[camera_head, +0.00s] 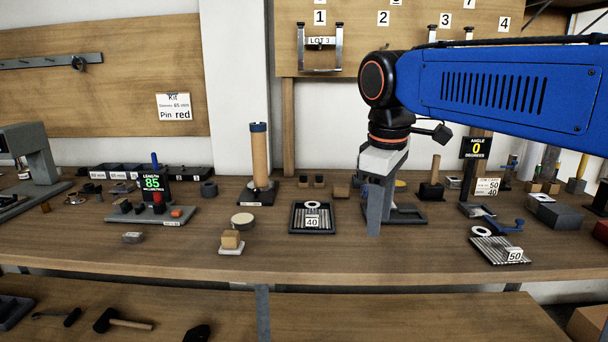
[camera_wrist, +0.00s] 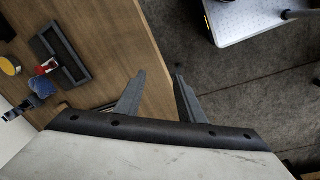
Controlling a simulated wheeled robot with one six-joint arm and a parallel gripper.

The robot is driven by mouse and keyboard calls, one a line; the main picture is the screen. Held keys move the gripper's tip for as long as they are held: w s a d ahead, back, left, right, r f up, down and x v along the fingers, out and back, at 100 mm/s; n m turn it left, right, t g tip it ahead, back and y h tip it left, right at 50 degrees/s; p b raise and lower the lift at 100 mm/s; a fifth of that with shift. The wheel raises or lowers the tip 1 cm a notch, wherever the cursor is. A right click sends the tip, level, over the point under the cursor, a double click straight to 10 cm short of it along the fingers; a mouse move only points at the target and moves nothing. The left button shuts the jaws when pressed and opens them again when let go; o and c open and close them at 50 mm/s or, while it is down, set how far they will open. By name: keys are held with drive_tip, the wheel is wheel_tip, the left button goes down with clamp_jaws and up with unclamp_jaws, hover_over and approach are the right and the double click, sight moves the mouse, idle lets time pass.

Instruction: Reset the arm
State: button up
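My blue arm (camera_head: 500,85) reaches in from the right in the head view. My gripper (camera_head: 376,228) points down in front of the bench, a little right of the middle. In the wrist view the two grey fingers of my gripper (camera_wrist: 160,76) stand apart with nothing between them. They lie over the bench edge and the dark floor. In the head view the fingers overlap, and part of the bench gear behind is hidden.
The wooden bench (camera_head: 330,258) holds a black tray marked 40 (camera_head: 312,231), a ribbed plate marked 50 (camera_head: 490,250), a tan post (camera_head: 259,160) and a fixture reading 85 (camera_head: 153,184). A lower shelf (camera_head: 400,318) carries a hammer (camera_head: 122,322). Grey floor (camera_wrist: 230,95) lies beside the bench.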

drive_tip(key=s+d+f+m+t, duration=0.1)
drive_tip(key=s+d+f+m, duration=0.4)
drive_tip(key=f, duration=0.5)
drive_tip(key=s+d+f+m+t, duration=0.2)
drive_tip(key=s+d+f+m, duration=0.4)
drive_tip(key=s+d+f, duration=0.3)
drive_tip(key=shift+s+d+f, duration=0.2)
drive_tip(key=shift+s+f, duration=0.4)
drive_tip(key=shift+s, duration=0.2)
